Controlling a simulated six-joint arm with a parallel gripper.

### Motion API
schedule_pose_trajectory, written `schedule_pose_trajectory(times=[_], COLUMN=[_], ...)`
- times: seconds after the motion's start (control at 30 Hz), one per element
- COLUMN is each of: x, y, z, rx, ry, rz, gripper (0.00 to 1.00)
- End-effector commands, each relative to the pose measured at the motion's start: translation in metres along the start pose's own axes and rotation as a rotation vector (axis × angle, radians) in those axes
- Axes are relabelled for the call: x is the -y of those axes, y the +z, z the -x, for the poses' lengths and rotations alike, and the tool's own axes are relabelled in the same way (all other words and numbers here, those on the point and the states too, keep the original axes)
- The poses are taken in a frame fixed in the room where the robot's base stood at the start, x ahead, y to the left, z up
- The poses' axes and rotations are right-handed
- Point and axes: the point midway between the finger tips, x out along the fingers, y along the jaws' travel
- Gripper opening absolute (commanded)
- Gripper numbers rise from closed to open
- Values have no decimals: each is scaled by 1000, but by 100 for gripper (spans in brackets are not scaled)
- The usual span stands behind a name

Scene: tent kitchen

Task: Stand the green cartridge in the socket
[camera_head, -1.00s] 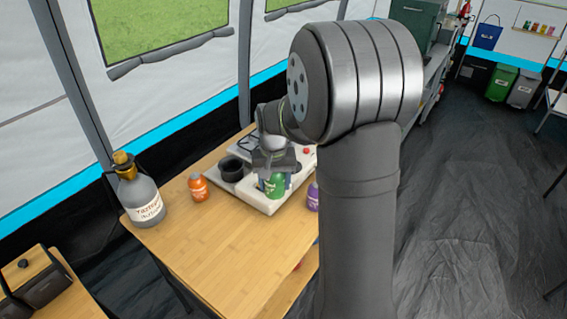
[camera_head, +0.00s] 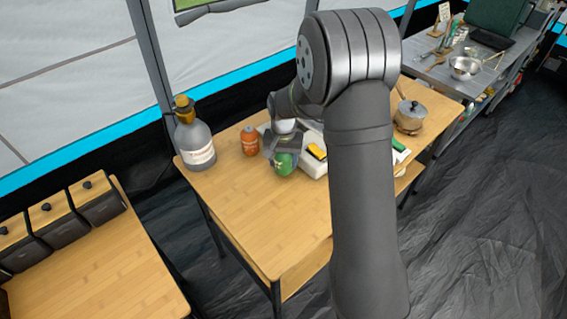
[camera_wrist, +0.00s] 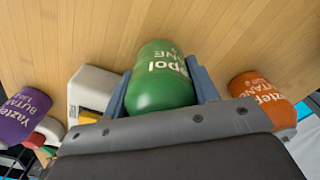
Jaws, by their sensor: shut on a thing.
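The green cartridge (camera_head: 284,165) is in my gripper (camera_head: 282,157), left of the white stove-like base (camera_head: 314,167). In the wrist view the green cartridge (camera_wrist: 161,84) sits between the two blue fingers of my gripper (camera_wrist: 160,72), which are shut on its sides. Its label reads upside down there. Bare wood shows beyond it; whether it touches the table I cannot tell. I cannot make out the socket in either current view; my gripper and arm cover part of the white base.
An orange cartridge (camera_head: 250,141) stands close by on the wooden table (camera_head: 262,215), and a large grey bottle (camera_head: 196,148) is at its left end. A purple cartridge (camera_wrist: 22,114) shows at left in the wrist view. A pot (camera_head: 409,116) is at right. The table front is clear.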

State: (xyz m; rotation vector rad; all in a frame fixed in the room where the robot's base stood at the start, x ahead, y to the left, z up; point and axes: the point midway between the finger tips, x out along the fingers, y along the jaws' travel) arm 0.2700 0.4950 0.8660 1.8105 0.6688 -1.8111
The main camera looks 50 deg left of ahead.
Motion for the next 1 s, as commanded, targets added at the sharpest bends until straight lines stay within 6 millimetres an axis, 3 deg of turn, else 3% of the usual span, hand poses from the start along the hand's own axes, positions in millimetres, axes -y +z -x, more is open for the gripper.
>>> schedule_pose_trajectory(times=[0.1,0.47,0.5,0.6,0.87,1.0], x=[0,0,0,0,0,0], y=[0,0,0,0,0,-1], z=[-16,-20,-20,-19,-19,-8], rx=[1,0,0,0,0,-2], ry=[0,0,0,0,0,-1], rz=[0,0,0,0,0,0], gripper=[25,25,60,76,76,76])
